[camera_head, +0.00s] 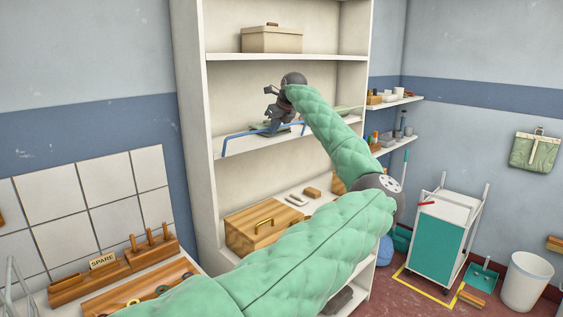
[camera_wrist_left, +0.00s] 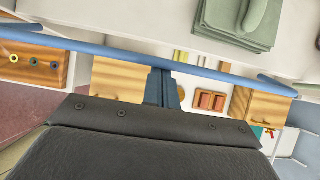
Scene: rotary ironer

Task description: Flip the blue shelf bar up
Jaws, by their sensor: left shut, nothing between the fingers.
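The blue shelf bar (camera_head: 246,134) is a thin rail with bent ends at the front edge of the middle shelf (camera_head: 235,160). In the head view its long part shows above that edge. In the left wrist view the bar (camera_wrist_left: 225,76) crosses the picture at a slant. My left gripper (camera_head: 277,127) is at the bar, near its middle, pointing down. Its fingers (camera_wrist_left: 163,88) are shut with nothing between them, and their tips meet the bar in the wrist view. I cannot tell whether they touch it. My right gripper is not in view.
A beige box (camera_head: 271,39) stands on the shelf above. A wooden box (camera_head: 262,226) with a handle is on the shelf below. Folded green cloth (camera_wrist_left: 235,25) lies near the bar. The cabinet's left side panel (camera_head: 196,130) stands left of the bar.

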